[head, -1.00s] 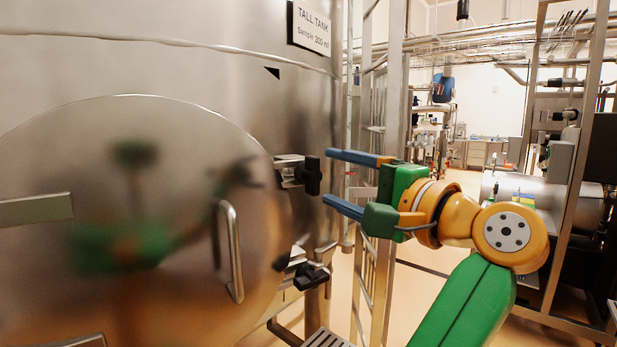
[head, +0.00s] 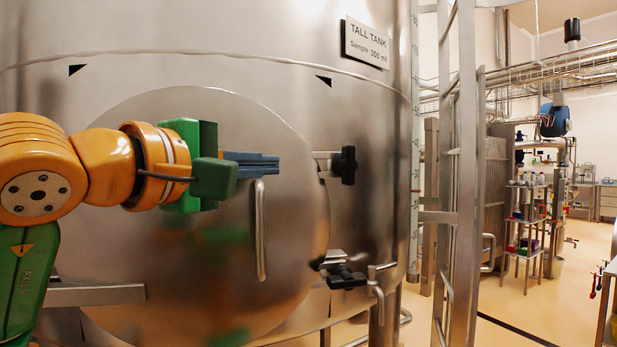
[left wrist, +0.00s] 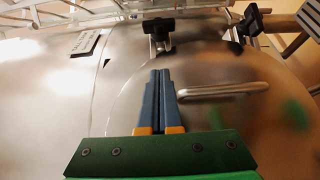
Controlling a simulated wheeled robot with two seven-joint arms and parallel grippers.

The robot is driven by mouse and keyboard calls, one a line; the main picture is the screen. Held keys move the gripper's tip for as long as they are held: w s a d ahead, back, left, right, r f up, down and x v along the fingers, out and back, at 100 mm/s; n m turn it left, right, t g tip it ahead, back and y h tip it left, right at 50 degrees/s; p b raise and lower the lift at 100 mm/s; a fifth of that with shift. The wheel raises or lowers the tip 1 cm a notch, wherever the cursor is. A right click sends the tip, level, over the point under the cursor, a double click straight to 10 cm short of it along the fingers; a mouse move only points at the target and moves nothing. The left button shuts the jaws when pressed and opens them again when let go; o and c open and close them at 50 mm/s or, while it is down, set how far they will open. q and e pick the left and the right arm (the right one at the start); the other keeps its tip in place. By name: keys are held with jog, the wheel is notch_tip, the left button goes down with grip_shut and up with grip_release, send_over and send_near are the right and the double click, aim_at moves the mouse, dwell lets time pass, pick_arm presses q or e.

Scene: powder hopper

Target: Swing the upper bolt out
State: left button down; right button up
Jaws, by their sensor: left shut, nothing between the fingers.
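The upper bolt (head: 347,165) has a black knob and a metal clamp at the right rim of the round steel door (head: 215,115). The lower bolt (head: 345,275) sits below it at the same rim. My left gripper (head: 278,164) is shut and empty in front of the door, its blue fingers pointing right, apart from the upper bolt. In the left wrist view the shut fingers (left wrist: 160,75) point toward the upper bolt (left wrist: 158,27), and the lower bolt (left wrist: 250,22) is to the right. My right gripper is not in view.
A vertical door handle (head: 260,230) stands out just below my left fingertips. A label plate (head: 366,43) is on the tank above. A steel ladder frame (head: 465,170) stands right of the tank, with open floor (head: 515,300) beyond.

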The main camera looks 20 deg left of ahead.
pick_arm(q)
jog(key=p, duration=0.4)
send_near(341, 164)
jog(key=w+a, duration=0.2)
jog(key=w, duration=0.1)
jog(key=shift+w+a+r, duration=0.15)
jog(key=shift+w+r, duration=0.1)
jog(key=w+d, duration=0.1)
jog(key=w+d+p, duration=0.1)
jog(key=d, duration=0.1)
jog(key=shift+f, duration=0.1)
jog(key=shift+w+d+f, duration=0.1)
jog(key=shift+w+d, duration=0.05)
jog(key=shift+d, duration=0.05)
jog(key=shift+a, duration=0.1)
